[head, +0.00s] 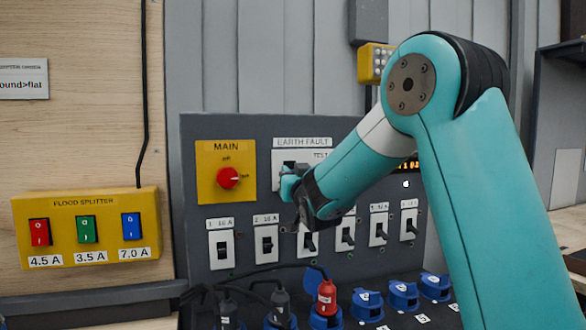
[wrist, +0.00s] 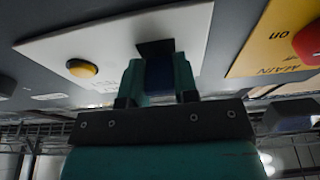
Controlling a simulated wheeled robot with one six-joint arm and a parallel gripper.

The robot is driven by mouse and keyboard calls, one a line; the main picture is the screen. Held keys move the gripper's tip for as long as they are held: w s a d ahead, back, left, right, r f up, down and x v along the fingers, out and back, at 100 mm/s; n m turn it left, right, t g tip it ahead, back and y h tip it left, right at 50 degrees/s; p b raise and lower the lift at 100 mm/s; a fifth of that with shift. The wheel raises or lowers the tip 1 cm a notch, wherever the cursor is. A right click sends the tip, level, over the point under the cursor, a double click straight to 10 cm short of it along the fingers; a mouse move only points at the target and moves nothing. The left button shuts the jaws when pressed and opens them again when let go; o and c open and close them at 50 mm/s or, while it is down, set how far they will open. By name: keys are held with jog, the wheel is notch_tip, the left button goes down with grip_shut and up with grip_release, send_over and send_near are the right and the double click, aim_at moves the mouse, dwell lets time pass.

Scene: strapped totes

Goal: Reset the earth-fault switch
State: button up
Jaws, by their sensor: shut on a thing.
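The earth-fault switch is a white plate (head: 282,157) labelled EARTH FAULT, high on the grey panel to the right of the MAIN switch. It also fills much of the wrist view (wrist: 120,48), which is turned upside down, with a yellow button (wrist: 82,68) and a dark slot. My gripper (head: 288,183) is at the plate's lower left. In the wrist view my gripper (wrist: 158,66) has its two teal fingers shut on a dark blue switch lever (wrist: 159,82) below the slot. In the head view the fingers and arm hide the lever, the button and the plate's right part.
The yellow MAIN plate with its red knob (head: 228,178) is close on the left. A row of small breakers (head: 266,245) runs below, then plugs and blue sockets (head: 367,303). A yellow flood splitter (head: 88,240) hangs far left.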

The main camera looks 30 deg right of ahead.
jog(key=r+g+p, duration=0.1)
jog(key=g+p, duration=0.1)
jog(key=p, duration=0.1)
jog(key=r+g+y+p, duration=0.1)
jog(key=g+p, duration=0.1)
jog(key=p, duration=0.1)
jog(key=shift+w+g+y+p, duration=0.1)
jog(key=shift+g+y+p, duration=0.3)
jog(key=shift+g+p, duration=0.75)
jog(key=shift+f, duration=0.1)
jog(key=o, duration=0.9)
